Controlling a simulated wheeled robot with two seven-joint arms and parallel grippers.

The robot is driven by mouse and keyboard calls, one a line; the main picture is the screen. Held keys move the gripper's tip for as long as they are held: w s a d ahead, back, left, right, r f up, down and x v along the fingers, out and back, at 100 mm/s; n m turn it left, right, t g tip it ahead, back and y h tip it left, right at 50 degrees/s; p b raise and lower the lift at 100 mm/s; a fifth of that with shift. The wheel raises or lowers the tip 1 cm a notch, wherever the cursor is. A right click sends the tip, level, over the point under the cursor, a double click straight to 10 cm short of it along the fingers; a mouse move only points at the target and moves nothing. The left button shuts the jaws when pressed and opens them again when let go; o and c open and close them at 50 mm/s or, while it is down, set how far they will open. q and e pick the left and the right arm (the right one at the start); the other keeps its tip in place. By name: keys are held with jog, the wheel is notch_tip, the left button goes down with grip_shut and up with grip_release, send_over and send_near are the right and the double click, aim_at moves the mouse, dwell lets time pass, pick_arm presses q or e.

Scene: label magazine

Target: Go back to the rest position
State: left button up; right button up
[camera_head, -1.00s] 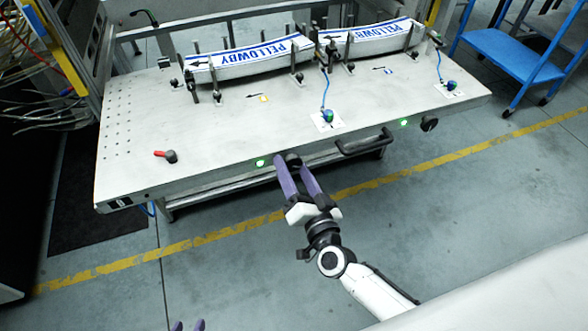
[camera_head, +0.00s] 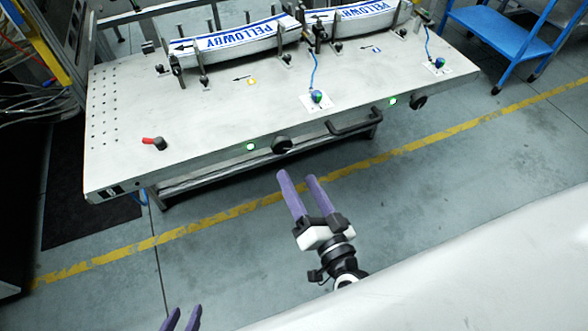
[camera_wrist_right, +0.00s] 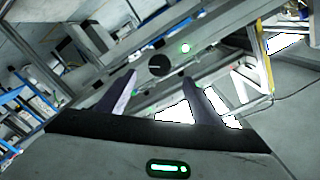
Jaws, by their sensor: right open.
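My right gripper (camera_head: 296,180) is open and empty. It hangs over the floor in front of the table's front edge, apart from the table. Its two purple fingers also show in the right wrist view (camera_wrist_right: 158,92), with nothing between them. My left gripper (camera_head: 182,318) shows only as two purple fingertips at the bottom edge of the head view. The fingertips are apart with nothing seen between them; the rest of it is out of view.
The pale table (camera_head: 200,115) carries two stacks of labels, a left stack (camera_head: 232,40) and a right stack (camera_head: 352,20), between upright posts. A black knob (camera_head: 282,145) and a handle (camera_head: 353,125) stick out from its front. A blue step stand (camera_head: 500,30) is at right. The floor in front is clear.

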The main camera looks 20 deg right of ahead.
jog(key=shift+s, duration=0.3)
jog(key=s+a+f+n+g+y, duration=0.4)
jog(key=s+f+n+g, duration=0.1)
jog(key=s+f+n, duration=0.2)
jog(key=s+d+f+n+g+h, duration=0.2)
jog(key=s+d+f+g, duration=0.2)
jog(key=s+f, duration=0.2)
jog(key=shift+s+d+f+n, duration=0.2)
jog(key=shift+s+d+n, duration=0.1)
jog(key=shift+s, duration=0.2)
jog(key=shift+a, duration=0.1)
dwell(0.7)
